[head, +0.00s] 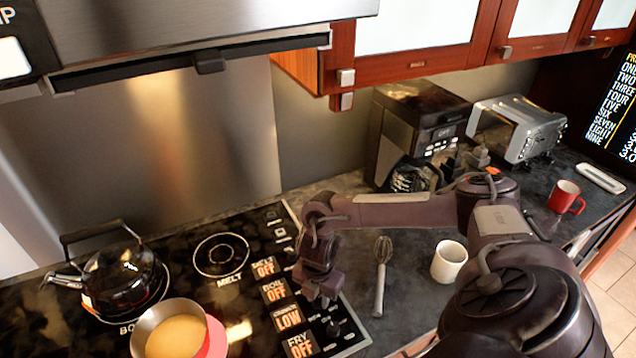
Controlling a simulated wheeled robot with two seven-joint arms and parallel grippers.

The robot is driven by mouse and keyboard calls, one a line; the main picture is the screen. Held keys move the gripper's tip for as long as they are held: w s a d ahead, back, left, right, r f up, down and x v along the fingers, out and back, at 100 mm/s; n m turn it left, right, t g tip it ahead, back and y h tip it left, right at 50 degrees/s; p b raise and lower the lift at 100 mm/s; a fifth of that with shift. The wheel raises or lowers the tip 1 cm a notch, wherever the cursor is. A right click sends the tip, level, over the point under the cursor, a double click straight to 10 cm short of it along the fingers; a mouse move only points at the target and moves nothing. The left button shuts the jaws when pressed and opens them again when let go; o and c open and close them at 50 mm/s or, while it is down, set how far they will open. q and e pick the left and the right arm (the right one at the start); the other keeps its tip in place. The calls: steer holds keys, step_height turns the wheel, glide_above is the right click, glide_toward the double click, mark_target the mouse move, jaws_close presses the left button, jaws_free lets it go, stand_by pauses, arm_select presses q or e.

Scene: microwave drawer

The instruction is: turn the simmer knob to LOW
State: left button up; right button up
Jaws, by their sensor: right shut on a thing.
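The stove's control strip has a column of lit labels. The simmer label (287,318) reads LOW. The melt label (263,268), boil label (273,291) and fry label (300,345) read OFF. My right gripper (325,299) points down at the strip beside the simmer label, shut on the simmer knob. The fingers hide most of that knob, so its pointer cannot be read. Another dark knob (333,328) shows just in front of the gripper, beside the fry label. My left gripper is not in view.
A black kettle (122,280) and a pan with yellowish contents (176,337) stand on the cooktop at left. A whisk (380,275) and a white mug (449,261) are close to my right forearm. A coffee machine (415,125), toaster (515,128) and red mug (565,197) stand farther back.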

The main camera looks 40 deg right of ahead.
mark_target(318, 298)
steer(key=o, duration=1)
steer(key=shift+w+r, duration=0.1)
steer(key=shift+r, duration=0.5)
step_height(318, 298, up, 6)
steer(key=shift+f+b, duration=0.2)
steer(key=shift+b, duration=0.4)
steer(key=shift+r, duration=0.6)
steer(key=shift+f, duration=0.1)
